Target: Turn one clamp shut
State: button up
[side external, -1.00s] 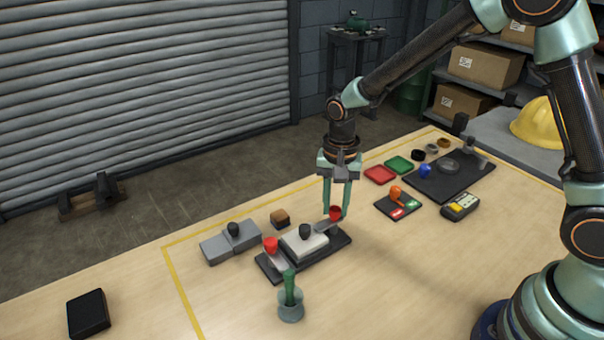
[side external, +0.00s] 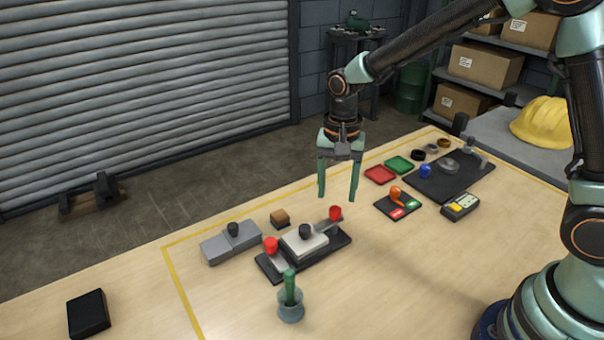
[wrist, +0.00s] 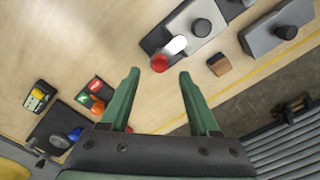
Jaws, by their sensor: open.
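The casing (side external: 303,244) is a pale block with a black knob on a dark base plate (side external: 334,245). One clamp with a red knob (side external: 271,245) is at its left end. The other clamp, with a red knob (side external: 335,212) on a grey lever, is at its right end. My gripper (side external: 338,197) is open and empty above the right clamp, fingers pointing down and apart from it. In the wrist view, that red knob (wrist: 159,63) shows just beyond the gap between the fingertips (wrist: 159,78).
A grey block with a black knob (side external: 231,243) and a small brown-topped block (side external: 280,218) lie beside the casing. A green-handled tool in a cup (side external: 291,305) stands in front. A switch pad (side external: 397,207) and a meter (side external: 460,207) lie to the right.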

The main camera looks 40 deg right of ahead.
aim_at(336, 209)
notch_tip(336, 209, up, 8)
dwell(0.5)
jog(key=s+d+r+n+t, duration=0.5)
jog(key=s+d+n, duration=0.3)
jog(key=s, duration=0.4)
jog(key=shift+r+n+t, duration=0.3)
jog(key=shift+r+n, duration=0.25)
jog(key=shift+n, duration=0.05)
jog(key=shift+d, duration=0.1)
